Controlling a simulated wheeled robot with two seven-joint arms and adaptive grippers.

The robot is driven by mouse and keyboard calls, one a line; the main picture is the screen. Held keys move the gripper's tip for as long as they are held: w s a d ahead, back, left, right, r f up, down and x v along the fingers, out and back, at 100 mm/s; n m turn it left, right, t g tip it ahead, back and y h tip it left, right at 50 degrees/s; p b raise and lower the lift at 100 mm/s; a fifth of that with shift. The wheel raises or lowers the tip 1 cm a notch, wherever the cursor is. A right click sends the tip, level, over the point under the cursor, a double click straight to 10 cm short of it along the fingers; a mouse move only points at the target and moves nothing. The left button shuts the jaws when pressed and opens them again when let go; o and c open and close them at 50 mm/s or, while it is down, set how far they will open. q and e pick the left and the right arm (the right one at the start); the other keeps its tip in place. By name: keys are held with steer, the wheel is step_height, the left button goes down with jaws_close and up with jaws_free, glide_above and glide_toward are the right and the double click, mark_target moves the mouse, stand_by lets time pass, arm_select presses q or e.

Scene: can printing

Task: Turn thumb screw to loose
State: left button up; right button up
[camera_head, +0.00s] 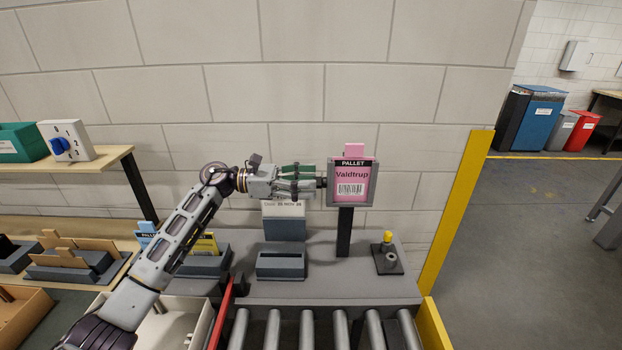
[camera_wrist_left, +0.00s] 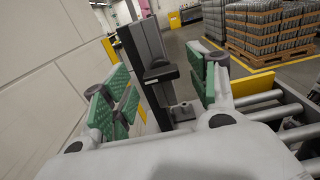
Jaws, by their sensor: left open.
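A dark grey sign holder (camera_head: 372,200) stands on a black post (camera_head: 345,235) and carries a pink PALLET card (camera_head: 351,180) reading Valdtrup. A small dark thumb screw (camera_head: 322,182) sticks out from the holder's left side. My left gripper (camera_head: 314,182) reaches in from the left, level, with its green-padded fingers by the screw. My right gripper is not in view.
The wall is close behind the holder. Below are a grey slotted block (camera_head: 280,266), a small stand with a yellow-topped knob (camera_head: 388,250) and a roller conveyor (camera_head: 320,330). A yellow post (camera_head: 457,215) stands to the right. A wooden shelf (camera_head: 75,163) is at the left.

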arm_select(q)
steer(key=shift+d, duration=0.65)
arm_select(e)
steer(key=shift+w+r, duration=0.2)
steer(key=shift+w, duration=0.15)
arm_select(q)
steer(key=c, duration=1)
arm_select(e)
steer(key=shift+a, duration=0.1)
